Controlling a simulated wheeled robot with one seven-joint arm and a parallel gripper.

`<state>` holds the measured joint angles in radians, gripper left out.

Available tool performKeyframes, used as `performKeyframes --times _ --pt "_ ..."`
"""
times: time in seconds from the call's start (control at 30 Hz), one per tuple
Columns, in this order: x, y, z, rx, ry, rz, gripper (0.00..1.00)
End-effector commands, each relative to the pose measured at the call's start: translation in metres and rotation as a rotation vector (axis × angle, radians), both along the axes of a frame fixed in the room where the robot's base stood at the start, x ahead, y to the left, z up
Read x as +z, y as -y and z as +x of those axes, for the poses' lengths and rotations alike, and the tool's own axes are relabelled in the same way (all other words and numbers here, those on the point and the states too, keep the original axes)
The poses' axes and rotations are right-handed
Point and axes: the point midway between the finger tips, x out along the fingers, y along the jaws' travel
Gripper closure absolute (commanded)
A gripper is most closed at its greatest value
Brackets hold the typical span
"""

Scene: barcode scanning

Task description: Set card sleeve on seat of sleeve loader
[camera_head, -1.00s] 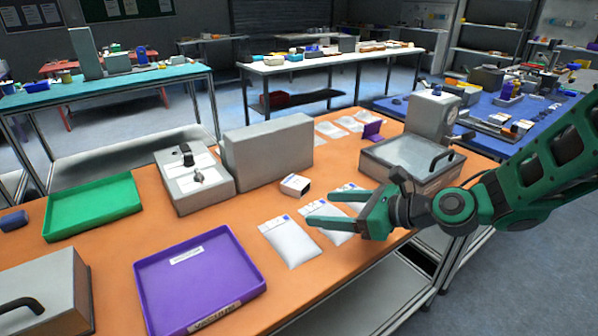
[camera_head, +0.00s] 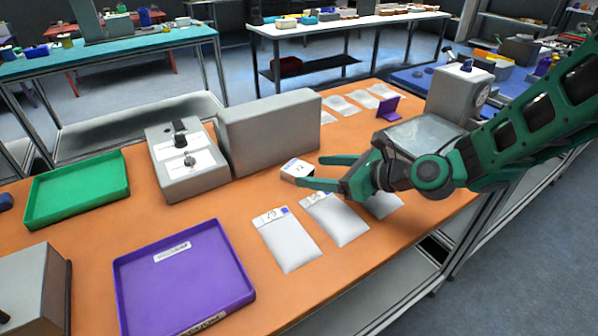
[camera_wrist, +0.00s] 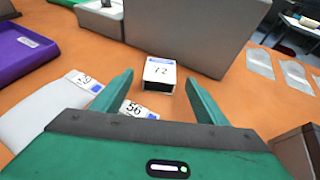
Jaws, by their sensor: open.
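The small white box marked 12 (camera_head: 294,170), which looks like the card sleeve, lies on the orange table in front of a tall grey block. Its side facing my gripper looks dark; it also shows in the wrist view (camera_wrist: 159,72). My gripper (camera_head: 310,172) is open and empty, its green fingertips at the near end of the box, one toward each side. In the wrist view the box lies centred between and just beyond the fingertips (camera_wrist: 160,80). A grey unit with white panels and black fittings (camera_head: 187,160) stands left; I cannot tell whether it is the sleeve loader.
White packets (camera_head: 287,243) lie in a row along the near side, partly under my gripper. A purple tray (camera_head: 126,268) and a green tray (camera_head: 34,212) are at left. The tall grey block (camera_head: 272,134) stands close behind the box. A grey machine (camera_head: 459,97) is at right.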

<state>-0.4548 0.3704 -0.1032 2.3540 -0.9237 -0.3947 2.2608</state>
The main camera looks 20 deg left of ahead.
Motion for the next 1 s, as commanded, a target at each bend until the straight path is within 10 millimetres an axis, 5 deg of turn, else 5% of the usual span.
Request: performKeyframes --times 0.3,0.67,0.83,1.0 --pt "-0.012 -0.036 0.013 0.003 -0.001 0.000 0.33" --pt "-0.014 -0.042 0.016 -0.001 0.000 0.000 0.33" --pt "-0.014 -0.042 0.016 -0.001 0.000 0.000 0.73" --pt "-0.014 -0.042 0.016 -0.001 0.000 0.000 0.79"
